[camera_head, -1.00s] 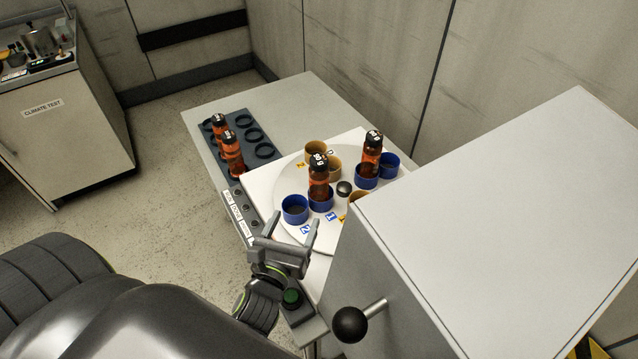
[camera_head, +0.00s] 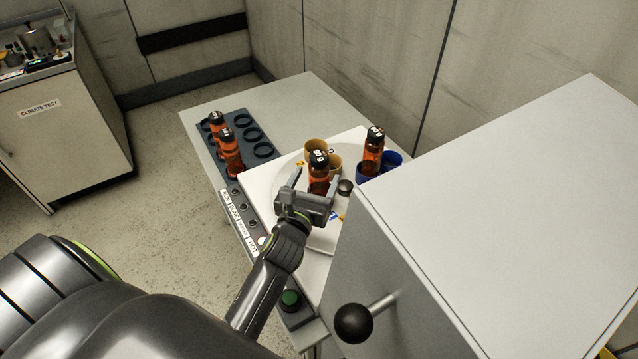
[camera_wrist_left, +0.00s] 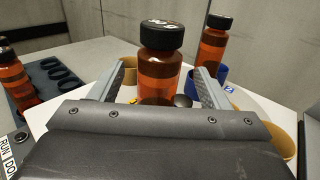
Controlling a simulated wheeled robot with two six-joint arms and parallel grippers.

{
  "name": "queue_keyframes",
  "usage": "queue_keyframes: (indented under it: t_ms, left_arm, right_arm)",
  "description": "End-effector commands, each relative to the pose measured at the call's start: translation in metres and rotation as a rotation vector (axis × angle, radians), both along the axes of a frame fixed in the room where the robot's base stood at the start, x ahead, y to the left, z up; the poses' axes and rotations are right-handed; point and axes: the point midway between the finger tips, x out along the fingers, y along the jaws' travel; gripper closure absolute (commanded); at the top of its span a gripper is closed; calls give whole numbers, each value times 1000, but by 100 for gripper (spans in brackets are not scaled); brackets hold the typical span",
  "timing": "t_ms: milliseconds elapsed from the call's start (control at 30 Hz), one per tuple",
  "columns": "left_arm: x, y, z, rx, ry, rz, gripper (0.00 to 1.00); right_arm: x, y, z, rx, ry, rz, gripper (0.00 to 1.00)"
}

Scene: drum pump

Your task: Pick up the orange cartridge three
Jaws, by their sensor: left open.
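Several orange cartridges with black caps are in view; the small white cap markings are too unclear to tell which is number three. One cartridge (camera_head: 319,160) stands upright on the white turntable (camera_head: 287,180). My left gripper (camera_head: 314,179) is open just in front of it, its fingers pointing at it. In the left wrist view this cartridge (camera_wrist_left: 160,78) shows between the two fingers, with gaps on both sides. A second cartridge (camera_head: 373,152) stands behind right in a blue cup. Two more (camera_head: 229,155) (camera_head: 217,124) stand in the dark rack. My right gripper is not in view.
Brown cups (camera_head: 315,147) and a blue cup (camera_head: 393,160) stand on the turntable. The dark rack (camera_head: 262,150) has several empty rings. A large grey cabinet (camera_head: 490,170) with a black-knobbed lever (camera_head: 352,323) blocks the right side. A green button (camera_head: 291,298) is at the front.

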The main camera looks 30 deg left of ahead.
Motion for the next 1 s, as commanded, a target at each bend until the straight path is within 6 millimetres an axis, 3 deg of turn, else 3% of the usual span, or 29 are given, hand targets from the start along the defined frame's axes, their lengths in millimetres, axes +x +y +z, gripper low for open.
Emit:
queue_keyframes:
  t_ms: [400, 700, 1000]
  left_arm:
    - [46, 9, 5, 1, -2, -2, 30]
    - [51, 10, 5, 0, 0, -1, 30]
    - [51, 10, 5, -1, 0, -1, 66]
  right_arm:
    - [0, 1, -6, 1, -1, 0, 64]
    - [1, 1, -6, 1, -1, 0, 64]
    - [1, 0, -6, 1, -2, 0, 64]
